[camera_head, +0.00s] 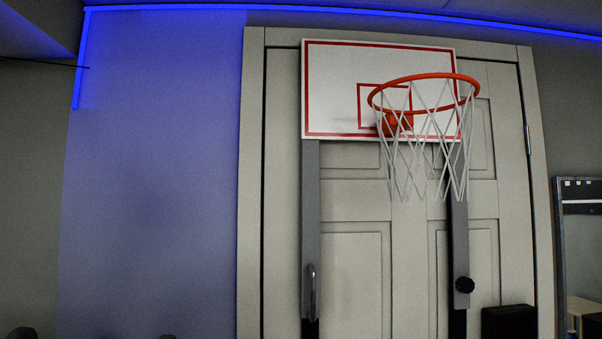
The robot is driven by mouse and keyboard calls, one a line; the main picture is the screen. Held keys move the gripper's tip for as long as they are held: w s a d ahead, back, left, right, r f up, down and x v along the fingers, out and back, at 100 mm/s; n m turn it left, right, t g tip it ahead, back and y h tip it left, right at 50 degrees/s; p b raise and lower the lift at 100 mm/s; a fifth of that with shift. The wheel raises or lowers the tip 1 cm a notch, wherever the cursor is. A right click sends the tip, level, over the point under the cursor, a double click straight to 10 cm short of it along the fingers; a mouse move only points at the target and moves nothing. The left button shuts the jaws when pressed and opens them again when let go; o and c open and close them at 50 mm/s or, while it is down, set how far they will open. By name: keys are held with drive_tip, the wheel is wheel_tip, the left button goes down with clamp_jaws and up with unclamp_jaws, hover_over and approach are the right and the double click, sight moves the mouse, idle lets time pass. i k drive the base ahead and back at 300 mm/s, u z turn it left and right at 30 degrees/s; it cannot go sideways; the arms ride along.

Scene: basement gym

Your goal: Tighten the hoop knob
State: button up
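A small basketball hoop hangs in front of a panelled door. It has a white backboard (335,90) with red lines, an orange rim (425,77) and a white net (425,165). Two grey uprights run down from the backboard. The hoop knob (465,285) is a dark round knob near the lower end of the right upright (459,230). A metal handle (312,290) sits low on the left upright (311,210). Whether the knob is loose or tight cannot be told. My gripper is not in view.
The closed door (355,260) fills the middle behind the hoop. A black box-like object (509,322) stands at the lower right beside the right upright. A framed mirror-like panel (582,245) is at the far right. Blue light strips (330,9) run along the ceiling edge.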

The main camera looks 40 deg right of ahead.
sight(465, 284)
drive_tip(key=z, duration=1.9)
